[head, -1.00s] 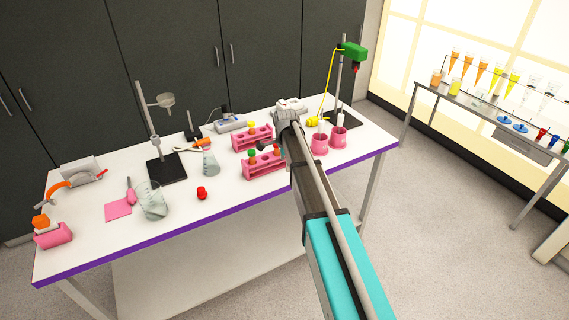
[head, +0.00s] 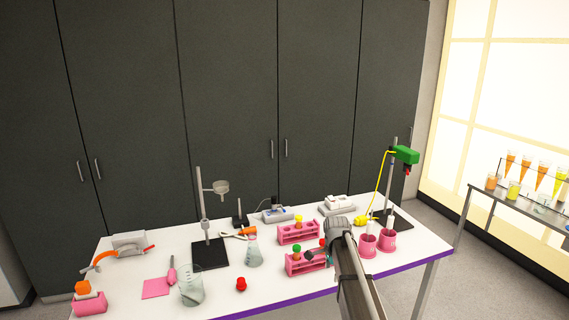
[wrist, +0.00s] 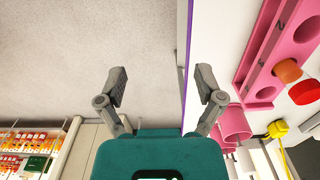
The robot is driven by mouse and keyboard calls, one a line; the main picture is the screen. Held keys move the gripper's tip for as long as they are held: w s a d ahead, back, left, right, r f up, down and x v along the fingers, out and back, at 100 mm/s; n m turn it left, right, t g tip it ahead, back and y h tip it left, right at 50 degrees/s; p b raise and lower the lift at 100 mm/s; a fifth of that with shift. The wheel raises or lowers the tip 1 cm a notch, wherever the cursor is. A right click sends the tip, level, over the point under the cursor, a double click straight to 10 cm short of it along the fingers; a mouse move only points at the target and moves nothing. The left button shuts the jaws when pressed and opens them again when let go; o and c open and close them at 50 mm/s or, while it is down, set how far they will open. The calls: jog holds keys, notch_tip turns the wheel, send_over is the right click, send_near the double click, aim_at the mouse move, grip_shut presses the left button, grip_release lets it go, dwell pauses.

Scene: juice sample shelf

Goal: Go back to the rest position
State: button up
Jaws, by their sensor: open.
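My gripper (wrist: 161,84) is open in the wrist view, with nothing between its fingers. The purple table edge and the grey floor lie behind the fingers. In the head view my arm reaches over the front right of the white table (head: 135,276), and the gripper's end is largely hidden near the front pink tube rack. That front rack (head: 293,268) has green and red caps; a rack (wrist: 268,52) with an orange and a red cap lies right of the fingers in the wrist view. I cannot tell whether the gripper touches a rack.
Two pink cups (head: 388,241) stand just right of my arm. Behind them is a stand with a green clamp (head: 405,155). A second pink rack (head: 298,235), a flask (head: 253,252), a beaker (head: 190,287) and a red piece (head: 241,284) are leftward. A side table (head: 500,205) holds juice samples.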

jog(key=s+n, duration=1.4)
jog(key=s, duration=1.1)
jog(key=shift+s+a+n, duration=0.2)
jog(key=shift+n, duration=0.2)
